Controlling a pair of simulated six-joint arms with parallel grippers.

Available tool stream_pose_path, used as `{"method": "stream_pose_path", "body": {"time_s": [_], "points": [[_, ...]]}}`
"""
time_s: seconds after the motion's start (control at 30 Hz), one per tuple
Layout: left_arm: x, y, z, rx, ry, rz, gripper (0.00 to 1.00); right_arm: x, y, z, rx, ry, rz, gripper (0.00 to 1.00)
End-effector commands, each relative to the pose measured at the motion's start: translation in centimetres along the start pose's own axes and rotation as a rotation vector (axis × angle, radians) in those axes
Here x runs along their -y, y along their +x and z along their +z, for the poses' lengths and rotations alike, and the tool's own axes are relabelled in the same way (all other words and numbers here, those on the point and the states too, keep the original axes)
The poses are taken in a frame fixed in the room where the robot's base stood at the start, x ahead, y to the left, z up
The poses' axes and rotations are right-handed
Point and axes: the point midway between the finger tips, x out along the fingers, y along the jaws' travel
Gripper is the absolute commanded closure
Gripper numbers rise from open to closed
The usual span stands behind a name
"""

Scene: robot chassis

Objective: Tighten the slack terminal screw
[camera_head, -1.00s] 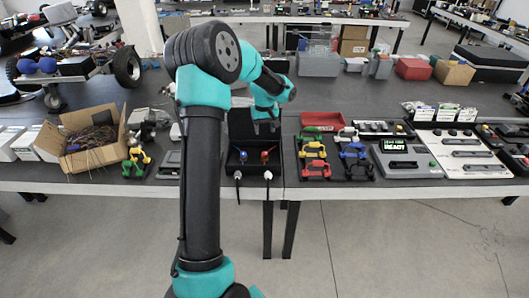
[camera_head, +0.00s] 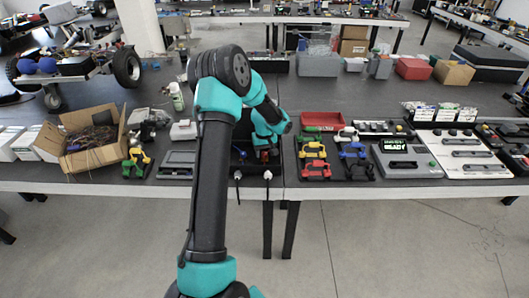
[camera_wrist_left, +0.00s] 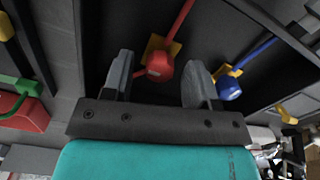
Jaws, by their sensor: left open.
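A black open box (camera_head: 243,173) stands at the front edge of the table, with two cable ends hanging over that edge. In the left wrist view a red terminal (camera_wrist_left: 160,66) with a red lead sits on a yellow tab, and a blue terminal (camera_wrist_left: 228,89) with a blue lead sits beside it. My left gripper (camera_wrist_left: 160,82) is open, its two grey fingers on either side of the red terminal, with gaps visible. In the head view my left gripper (camera_head: 266,148) is over the box's right part. Which terminal is slack cannot be told. My right gripper is not in view.
To the right are a mat with coloured handled pieces (camera_head: 314,168), a red tray (camera_head: 322,119) and a grey unit with a green display (camera_head: 407,160). To the left are a cardboard box (camera_head: 95,154) and a grey case (camera_head: 177,165).

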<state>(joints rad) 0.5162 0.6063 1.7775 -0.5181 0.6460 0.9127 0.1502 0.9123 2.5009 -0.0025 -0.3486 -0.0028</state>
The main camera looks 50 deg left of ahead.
Motion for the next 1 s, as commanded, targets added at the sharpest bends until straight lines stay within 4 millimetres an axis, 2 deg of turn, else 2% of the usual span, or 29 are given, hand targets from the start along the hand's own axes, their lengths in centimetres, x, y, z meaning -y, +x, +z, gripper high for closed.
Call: {"method": "stream_pose_path", "body": {"time_s": [0.13, 0.63, 1.0], "points": [[0.00, -0.02, 0.00, 0.000, 0.000, 0.000, 0.47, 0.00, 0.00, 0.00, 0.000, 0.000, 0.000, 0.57], [-0.01, -0.05, -0.01, 0.000, 0.000, 0.000, 0.95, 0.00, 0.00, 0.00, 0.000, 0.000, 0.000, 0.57], [0.00, -0.06, -0.02, 0.000, 0.037, 0.000, 0.96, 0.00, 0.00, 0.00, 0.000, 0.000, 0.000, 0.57]]}}
